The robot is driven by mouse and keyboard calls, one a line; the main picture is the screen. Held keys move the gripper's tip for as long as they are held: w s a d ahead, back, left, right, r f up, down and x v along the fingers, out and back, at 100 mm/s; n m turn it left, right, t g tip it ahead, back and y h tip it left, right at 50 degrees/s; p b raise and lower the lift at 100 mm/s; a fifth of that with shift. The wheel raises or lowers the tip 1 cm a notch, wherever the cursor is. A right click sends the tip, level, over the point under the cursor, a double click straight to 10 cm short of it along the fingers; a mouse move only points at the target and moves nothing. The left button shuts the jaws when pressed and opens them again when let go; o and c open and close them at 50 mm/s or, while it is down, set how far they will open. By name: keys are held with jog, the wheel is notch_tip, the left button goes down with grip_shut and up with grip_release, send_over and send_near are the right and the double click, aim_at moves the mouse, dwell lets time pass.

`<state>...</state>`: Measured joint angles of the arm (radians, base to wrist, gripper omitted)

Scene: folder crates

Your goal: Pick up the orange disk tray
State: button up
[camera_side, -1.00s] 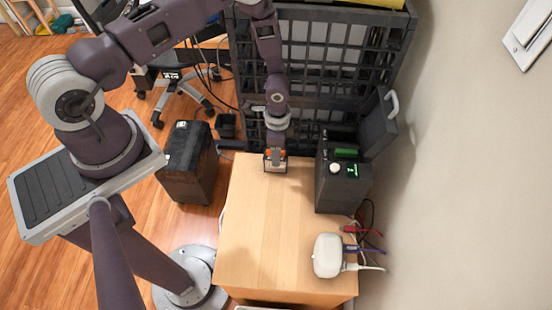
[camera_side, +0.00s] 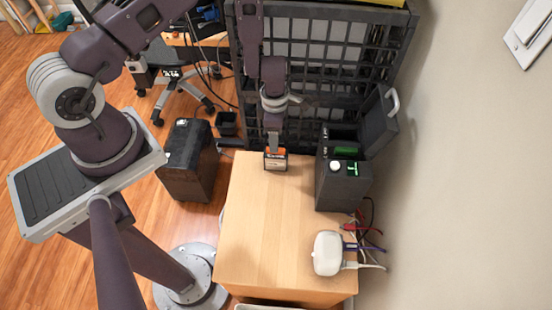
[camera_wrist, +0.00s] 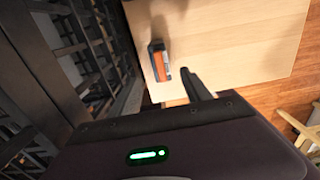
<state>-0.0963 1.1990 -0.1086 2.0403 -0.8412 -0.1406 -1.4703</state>
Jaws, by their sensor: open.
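The orange disk tray (camera_side: 276,160) is a small box with a dark frame and an orange face. It sits at the back edge of the wooden table. It also shows in the wrist view (camera_wrist: 162,64), near the table's edge. My gripper (camera_side: 273,147) is just above and behind it in the side view, partly in front of it. One dark finger (camera_wrist: 196,84) shows in the wrist view, pointing toward the table beside the tray; the other finger is not clear. My gripper is open and does not hold the tray. I cannot tell whether a finger touches it.
A black device (camera_side: 341,188) with an open lid stands on the table's right, close to the tray. A white device (camera_side: 328,254) with cables is at the front right. Black crates (camera_side: 310,110) rise behind the table. The table's left and middle are clear.

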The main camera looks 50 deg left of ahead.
aim_at(276, 155)
notch_tip(276, 155, down, 10)
jog(key=shift+d+r, duration=0.1)
jog(key=shift+w, duration=0.1)
grip_shut()
